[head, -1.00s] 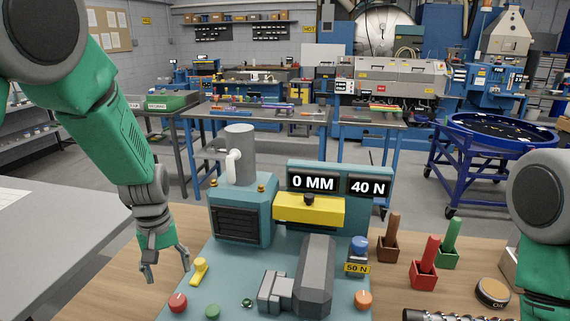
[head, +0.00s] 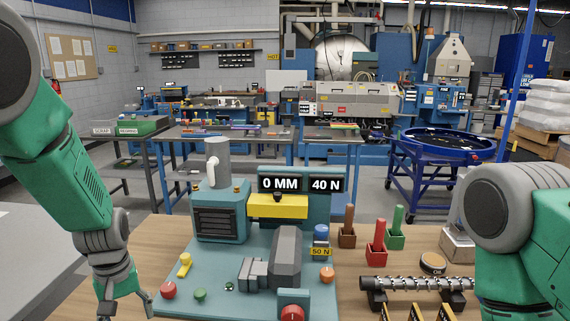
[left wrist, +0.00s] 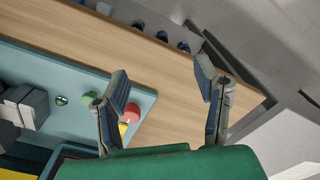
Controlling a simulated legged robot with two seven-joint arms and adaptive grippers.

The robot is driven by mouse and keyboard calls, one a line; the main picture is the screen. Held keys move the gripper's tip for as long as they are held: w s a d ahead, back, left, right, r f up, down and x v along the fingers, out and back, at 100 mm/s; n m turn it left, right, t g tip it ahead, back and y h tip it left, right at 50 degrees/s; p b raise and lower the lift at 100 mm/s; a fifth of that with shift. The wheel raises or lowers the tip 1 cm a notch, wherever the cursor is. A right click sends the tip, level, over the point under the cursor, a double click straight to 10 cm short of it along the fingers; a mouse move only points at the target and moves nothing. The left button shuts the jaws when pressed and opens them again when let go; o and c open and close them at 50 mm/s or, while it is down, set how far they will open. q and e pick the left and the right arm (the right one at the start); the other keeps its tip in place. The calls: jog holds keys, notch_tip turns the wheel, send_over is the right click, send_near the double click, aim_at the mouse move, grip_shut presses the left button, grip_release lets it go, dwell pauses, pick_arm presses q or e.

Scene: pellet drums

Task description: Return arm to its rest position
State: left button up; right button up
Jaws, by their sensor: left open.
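My left gripper (head: 124,300) hangs fingers down at the lower left of the head view, left of the teal machine base (head: 215,272). In the left wrist view its two fingers (left wrist: 167,93) are spread apart with nothing between them, over bare wooden table. A red button (head: 168,291), a green button (head: 200,295) and a yellow lever (head: 184,265) are just to its right on the base. My right arm shows at the right edge of the head view; its gripper is out of view.
The machine carries a display (head: 301,184) reading "0 MM" and "40 N". A brown holder (head: 347,236), a red holder (head: 376,255), a green holder (head: 396,239) and a metal screw (head: 415,284) on stands occupy the right side of the wooden table (head: 160,240).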

pick_arm(q)
jog(key=s+f+m+b, duration=0.1)
jog(key=s+f+b, duration=0.2)
jog(key=s+f, duration=0.35)
jog(key=s+f+m+y+b, duration=0.1)
jog(key=s+f+m+b, duration=0.2)
jog(key=f, duration=0.7)
jog(key=s+f+b, duration=0.4)
jog(key=s+f, duration=0.2)
jog(key=f, duration=0.2)
jog(key=s+d+f+m+b, duration=0.1)
jog(key=s+d+f+b, duration=0.1)
jog(key=s+f, duration=0.2)
jog(key=s+d+f+m+h+b, duration=0.1)
jog(key=s+f+m+b, duration=0.1)
jog(key=s, duration=0.7)
notch_tip(320, 180, down, 3)
jog(key=shift+d+r+t+b, duration=0.2)
jog(key=shift+d+t+b, duration=0.15)
jog(key=shift+b, duration=0.4)
jog(key=shift+w, duration=0.2)
